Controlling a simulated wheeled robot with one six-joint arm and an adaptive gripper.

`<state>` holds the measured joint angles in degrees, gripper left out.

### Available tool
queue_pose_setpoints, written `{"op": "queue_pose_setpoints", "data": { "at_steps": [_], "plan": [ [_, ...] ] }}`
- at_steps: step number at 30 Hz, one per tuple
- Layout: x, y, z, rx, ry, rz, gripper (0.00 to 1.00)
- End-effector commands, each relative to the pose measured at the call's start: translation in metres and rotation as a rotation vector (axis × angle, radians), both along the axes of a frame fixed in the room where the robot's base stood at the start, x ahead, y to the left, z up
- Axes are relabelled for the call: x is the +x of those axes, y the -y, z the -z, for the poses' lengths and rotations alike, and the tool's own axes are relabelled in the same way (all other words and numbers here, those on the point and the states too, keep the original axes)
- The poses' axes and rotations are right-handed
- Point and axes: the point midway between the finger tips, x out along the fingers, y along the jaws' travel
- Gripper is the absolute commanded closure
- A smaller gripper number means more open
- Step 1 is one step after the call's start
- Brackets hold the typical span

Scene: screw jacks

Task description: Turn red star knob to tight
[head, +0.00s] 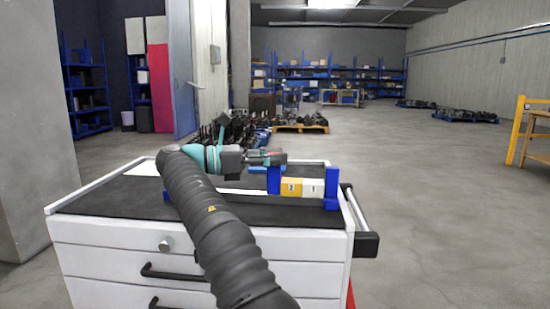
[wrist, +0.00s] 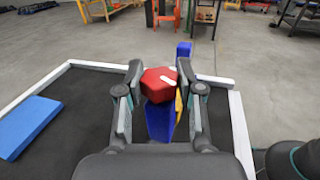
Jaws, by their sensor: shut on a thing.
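The red star knob (wrist: 158,86) shows in the wrist view between the two fingers of my gripper (wrist: 160,74), with a white pointer-like mark on its top. My gripper is shut on it from both sides. A blue upright (wrist: 160,122) stands just below the knob in that view. In the head view my gripper (head: 272,158) is above the left blue upright (head: 273,181) of a jack fixture, and the knob is hidden there. I cannot read any tight mark.
The fixture stands on the dark top of a white drawer cabinet (head: 200,254) with a raised white rim. The right blue upright (head: 332,201) is near the cabinet's right edge. A flat blue piece (wrist: 28,126) lies at left in the wrist view.

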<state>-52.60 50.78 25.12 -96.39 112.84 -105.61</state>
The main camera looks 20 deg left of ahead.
Motion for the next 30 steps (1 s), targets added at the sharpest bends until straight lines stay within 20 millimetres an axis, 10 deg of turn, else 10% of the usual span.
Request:
{"op": "queue_pose_setpoints", "data": {
  "at_steps": [21,22,24,30],
  "plan": [
    [-0.0014,0.004,-0.0001,0.006,0.001,0.039,0.98],
    [-0.0014,0.004,-0.0001,0.006,0.001,0.039,0.56],
    [-0.0014,0.0039,0.0,0.006,0.001,0.038,0.39],
    [-0.002,0.0022,0.0006,0.006,0.0,0.036,0.37]
  ]
}}
